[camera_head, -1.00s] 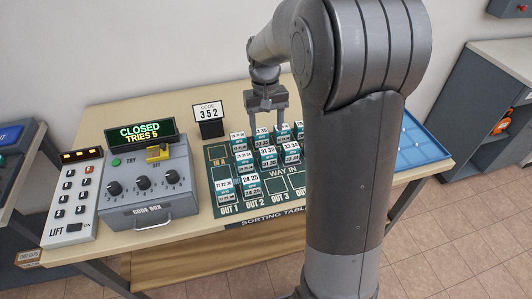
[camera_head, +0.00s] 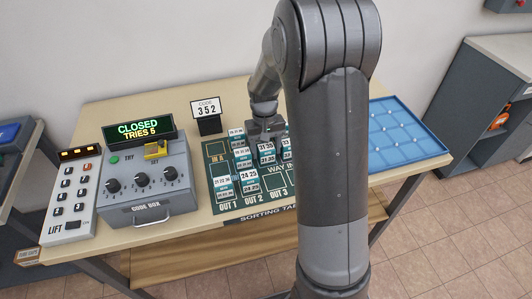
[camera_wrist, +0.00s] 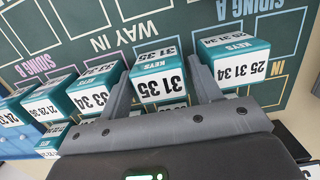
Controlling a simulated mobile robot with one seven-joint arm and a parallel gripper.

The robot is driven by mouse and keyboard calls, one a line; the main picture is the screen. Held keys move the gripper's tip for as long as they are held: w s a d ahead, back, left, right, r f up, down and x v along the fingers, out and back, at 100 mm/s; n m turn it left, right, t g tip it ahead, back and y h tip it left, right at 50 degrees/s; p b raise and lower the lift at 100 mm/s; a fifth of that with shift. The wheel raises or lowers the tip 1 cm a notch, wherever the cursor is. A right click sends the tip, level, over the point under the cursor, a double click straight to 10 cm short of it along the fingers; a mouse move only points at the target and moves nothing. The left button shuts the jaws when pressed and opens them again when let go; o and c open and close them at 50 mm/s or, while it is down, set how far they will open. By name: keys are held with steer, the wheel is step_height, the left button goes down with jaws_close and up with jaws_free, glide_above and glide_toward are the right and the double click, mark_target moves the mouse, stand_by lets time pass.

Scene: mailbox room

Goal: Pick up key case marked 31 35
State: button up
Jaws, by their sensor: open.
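The teal key case with the white label 31 35 (camera_wrist: 158,75) lies between the two fingers of my gripper (camera_wrist: 165,88) in the wrist view. My gripper is open, with one finger on each side of the case; I cannot tell whether either touches it. In the head view my gripper (camera_head: 266,132) is low over the sorting board, right above a case (camera_head: 266,152) whose label is partly readable. My arm hides the board's right part there.
Neighbouring cases stand close on both sides: 25 31 34 (camera_wrist: 235,60) and 33 34 (camera_wrist: 93,90). The sorting board (camera_head: 228,214) has more cases. The code box (camera_head: 148,185) and a code sign (camera_head: 208,112) stand left. A blue tray (camera_head: 395,135) is at right.

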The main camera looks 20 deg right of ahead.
steer(key=shift+c, duration=0.5)
steer(key=c, duration=0.7)
